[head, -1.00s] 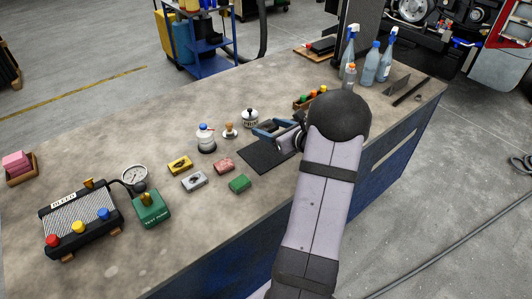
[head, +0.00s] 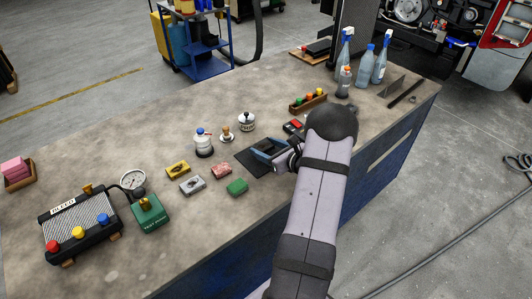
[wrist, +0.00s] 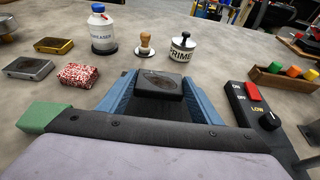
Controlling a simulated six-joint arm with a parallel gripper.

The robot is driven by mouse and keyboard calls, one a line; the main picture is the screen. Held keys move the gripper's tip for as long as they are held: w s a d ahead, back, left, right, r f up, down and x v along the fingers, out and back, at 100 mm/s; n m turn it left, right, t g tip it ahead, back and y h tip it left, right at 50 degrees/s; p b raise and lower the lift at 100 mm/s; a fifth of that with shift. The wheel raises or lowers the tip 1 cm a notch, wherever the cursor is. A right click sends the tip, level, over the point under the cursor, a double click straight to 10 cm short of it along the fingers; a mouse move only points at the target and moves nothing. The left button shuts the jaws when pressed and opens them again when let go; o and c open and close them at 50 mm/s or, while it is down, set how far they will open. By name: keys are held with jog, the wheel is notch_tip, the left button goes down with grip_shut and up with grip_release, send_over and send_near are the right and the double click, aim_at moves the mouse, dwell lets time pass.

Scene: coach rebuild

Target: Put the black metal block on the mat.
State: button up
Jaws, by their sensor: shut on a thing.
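The black metal block (wrist: 158,84) shows in the wrist view, a dark slab with an oval mark on top. My gripper (head: 266,149) is shut on it, with a blue finger at each side. The dark mat (head: 255,169) lies flat on the bench in the head view, and the gripper is over its right part, low down. The block is hard to make out in the head view. I cannot tell whether its underside touches the mat.
Left of the mat lie a green block (head: 237,187), a red speckled block (head: 221,171), a silver block (head: 192,185) and a yellow block (head: 178,168). A white bottle (head: 203,144), a stamp (head: 227,134) and a primer pot (head: 246,122) stand behind. A black switch box (wrist: 254,108) is right.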

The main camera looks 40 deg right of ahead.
aim_at(266, 152)
jog(key=shift+f+p, duration=0.3)
jog(key=shift+f, duration=1.1)
jog(key=shift+f, duration=0.2)
jog(key=o, duration=1.3)
jog(key=shift+o, duration=0.2)
jog(key=shift+r, duration=0.15)
jog(key=shift+s, duration=0.15)
jog(key=b+v, duration=0.3)
jog(key=v, duration=0.8)
jog(key=shift+s+r, duration=0.15)
jog(key=shift+s, duration=0.25)
